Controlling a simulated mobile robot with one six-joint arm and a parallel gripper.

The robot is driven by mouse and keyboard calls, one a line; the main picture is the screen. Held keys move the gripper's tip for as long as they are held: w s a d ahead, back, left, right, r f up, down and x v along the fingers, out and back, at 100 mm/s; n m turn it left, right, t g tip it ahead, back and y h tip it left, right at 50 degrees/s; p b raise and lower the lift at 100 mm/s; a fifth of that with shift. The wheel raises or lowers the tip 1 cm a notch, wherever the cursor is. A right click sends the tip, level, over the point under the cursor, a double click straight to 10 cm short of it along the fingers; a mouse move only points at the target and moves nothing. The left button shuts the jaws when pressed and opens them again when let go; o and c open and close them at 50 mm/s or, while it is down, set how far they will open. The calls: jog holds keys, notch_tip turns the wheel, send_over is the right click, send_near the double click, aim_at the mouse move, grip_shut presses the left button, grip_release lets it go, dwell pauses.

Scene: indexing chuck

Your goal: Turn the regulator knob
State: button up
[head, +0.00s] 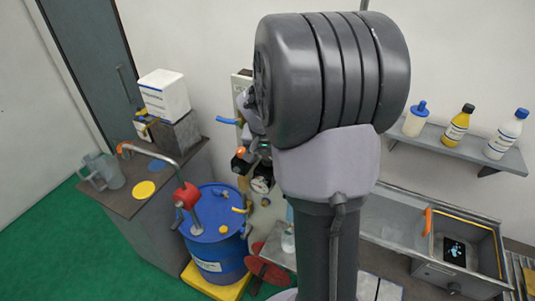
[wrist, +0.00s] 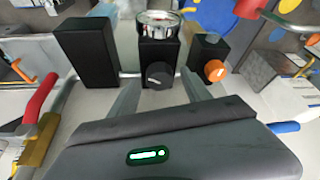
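In the wrist view, a dark round knob (wrist: 158,75) with a pale mark sits on the front of a black block under a silver-rimmed gauge (wrist: 158,22); it appears to be the regulator knob. My gripper (wrist: 160,82) is open, its two grey fingers pointing at the block, one on each side of the knob. Visible gaps separate the fingers from the knob, and nothing is held. In the head view the gauge (head: 261,185) shows left of my arm; my arm hides my gripper, and I cannot make out the dark knob.
An orange knob (wrist: 215,70) on a smaller black block is right of the fingers. A black box (wrist: 86,52) is left. A red handle (wrist: 41,97) and a blue lever (wrist: 285,127) flank my gripper. A blue drum (head: 217,248) stands below left in the head view.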

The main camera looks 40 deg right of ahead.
grip_shut()
jog(key=shift+s+r+n+t+y+p, duration=0.1)
jog(key=shift+n+t+y+p, duration=0.2)
jog(key=shift+n+p, duration=0.5)
jog(key=shift+n, duration=1.2)
jog(key=shift+o, duration=0.3)
grip_release()
